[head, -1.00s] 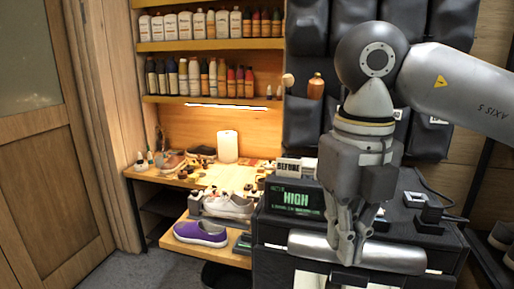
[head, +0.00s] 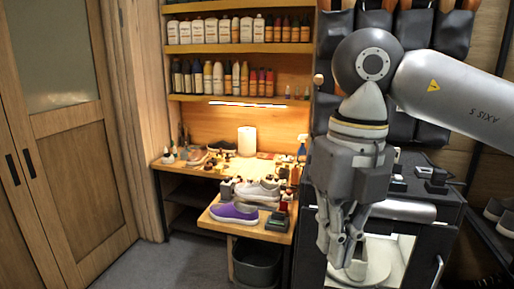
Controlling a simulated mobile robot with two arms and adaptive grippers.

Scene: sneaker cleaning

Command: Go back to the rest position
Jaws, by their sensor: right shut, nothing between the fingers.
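My right gripper (head: 337,262) hangs from the right arm at the right of the head view, pointing down. Its fingers are together with nothing between them. It is in front of a dark cabinet machine (head: 432,222) with a lit window, and hides part of it. I cannot tell if it touches the machine. A purple shoe (head: 235,214) lies on the low pull-out shelf (head: 272,237) of the workbench, left of the gripper. A light grey shoe (head: 258,191) sits behind it. My left gripper is not in view.
A wooden workbench (head: 180,163) with small bottles and shoes stands against the back wall. Bottle shelves (head: 235,97) hang above it. A dark bin (head: 257,265) stands under the pull-out shelf. A wooden door (head: 75,170) is at left. The grey floor (head: 165,265) between is clear.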

